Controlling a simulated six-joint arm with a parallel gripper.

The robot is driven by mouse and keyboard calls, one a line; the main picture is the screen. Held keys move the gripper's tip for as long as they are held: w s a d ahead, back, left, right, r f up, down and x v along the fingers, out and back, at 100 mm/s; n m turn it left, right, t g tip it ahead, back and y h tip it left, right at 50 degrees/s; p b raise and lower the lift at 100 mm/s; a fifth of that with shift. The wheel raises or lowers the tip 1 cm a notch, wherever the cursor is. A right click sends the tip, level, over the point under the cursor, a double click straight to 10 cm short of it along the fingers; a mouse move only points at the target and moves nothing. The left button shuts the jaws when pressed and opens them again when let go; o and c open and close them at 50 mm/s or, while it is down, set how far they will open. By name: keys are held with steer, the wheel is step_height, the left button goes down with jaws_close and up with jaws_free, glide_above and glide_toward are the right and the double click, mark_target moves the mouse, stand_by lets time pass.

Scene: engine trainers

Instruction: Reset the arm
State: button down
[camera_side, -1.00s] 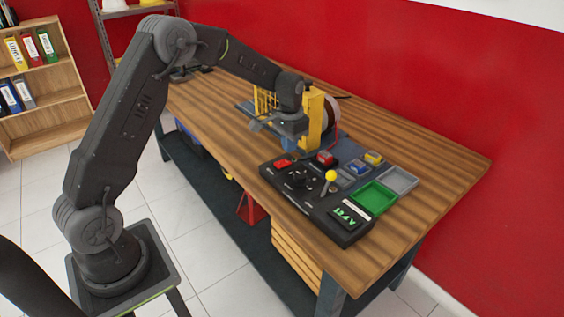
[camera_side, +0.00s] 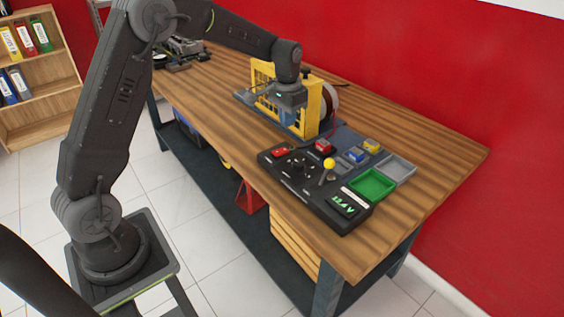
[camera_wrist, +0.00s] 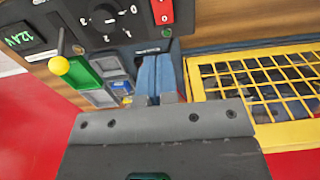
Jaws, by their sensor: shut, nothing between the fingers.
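My gripper (camera_wrist: 155,99) is shut and empty, at the lower middle of the wrist view. In the side view my wrist end is in front of the yellow guard (camera_side: 264,73) of the engine trainer, and the fingertips cannot be made out clearly. The guard's yellow grid (camera_wrist: 262,88) shows at the right of the wrist view, beside the gripper. Whether they touch cannot be told. The black control panel (camera_side: 296,186) lies on the bench, nearer the front right.
The wooden bench (camera_side: 440,185) has free room at its right end. A green tray (camera_side: 371,185) and a grey tray (camera_side: 398,169) lie beside the panel. Small blue and yellow parts sit behind. A dark device (camera_side: 180,52) stands at the far left. A red wall rises behind.

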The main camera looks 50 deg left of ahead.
steer(key=s+d+r+t, duration=0.2)
steer(key=s+d+r, duration=0.35)
steer(key=r, duration=0.25)
steer(key=s+d+r+t, duration=0.1)
steer(key=s+d+r, duration=0.1)
steer(key=s, duration=0.9)
steer(key=s+d+r+t, duration=0.2)
steer(key=s+d, duration=0.2)
steer(key=s, duration=0.8)
steer(key=shift+d, duration=0.35)
